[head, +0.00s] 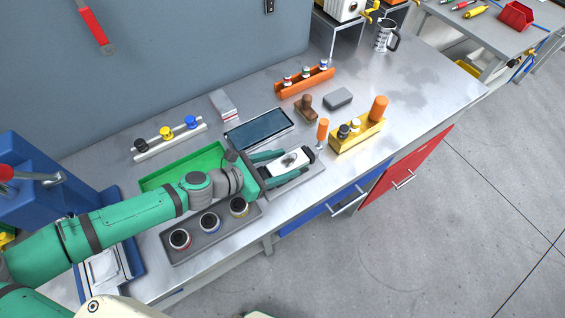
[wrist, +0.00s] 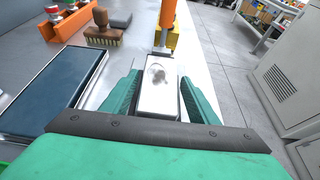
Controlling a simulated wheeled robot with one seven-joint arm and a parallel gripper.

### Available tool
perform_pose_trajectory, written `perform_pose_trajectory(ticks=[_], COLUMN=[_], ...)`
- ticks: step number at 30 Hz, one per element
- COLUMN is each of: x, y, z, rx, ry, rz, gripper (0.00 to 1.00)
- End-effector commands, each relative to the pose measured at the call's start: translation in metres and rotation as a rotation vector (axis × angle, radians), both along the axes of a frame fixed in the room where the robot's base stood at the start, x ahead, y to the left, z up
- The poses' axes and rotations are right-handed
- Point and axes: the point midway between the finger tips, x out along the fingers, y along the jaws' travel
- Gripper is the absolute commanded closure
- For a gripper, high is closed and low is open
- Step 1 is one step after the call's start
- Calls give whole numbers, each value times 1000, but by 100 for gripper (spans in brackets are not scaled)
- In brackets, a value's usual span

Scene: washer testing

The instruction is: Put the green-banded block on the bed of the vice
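My gripper (head: 298,161) is over the front part of the bench, with its fingers on either side of a pale block (head: 289,163). The block also shows in the wrist view (wrist: 157,98), between the two green fingers. A grey mark is on its top, and no green band shows. It is over a grey plate (head: 300,180); I cannot tell whether it touches it. Whether the fingers press on the block is unclear. A blue machine (head: 38,172) with a red-knobbed lever stands at the far left and may be the vice; my arm hides part of it.
Close by are a dark-screened tablet (head: 258,129), a green tray (head: 170,172), an orange-handled tool (head: 322,130) and a yellow holder (head: 345,142). A grey tray (head: 178,257) holds three banded jars. A brush (head: 306,108) lies behind. The bench's right part is mostly clear.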

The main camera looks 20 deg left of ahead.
Motion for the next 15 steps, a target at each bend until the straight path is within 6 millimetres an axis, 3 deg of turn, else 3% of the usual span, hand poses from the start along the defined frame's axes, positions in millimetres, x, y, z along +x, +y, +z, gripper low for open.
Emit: perform_pose_trajectory(ticks=[11, 15], x=[0, -8], y=[0, 8], z=[3, 8], rx=[1, 2], ry=[-1, -1], rz=[0, 2], gripper=[38, 38])
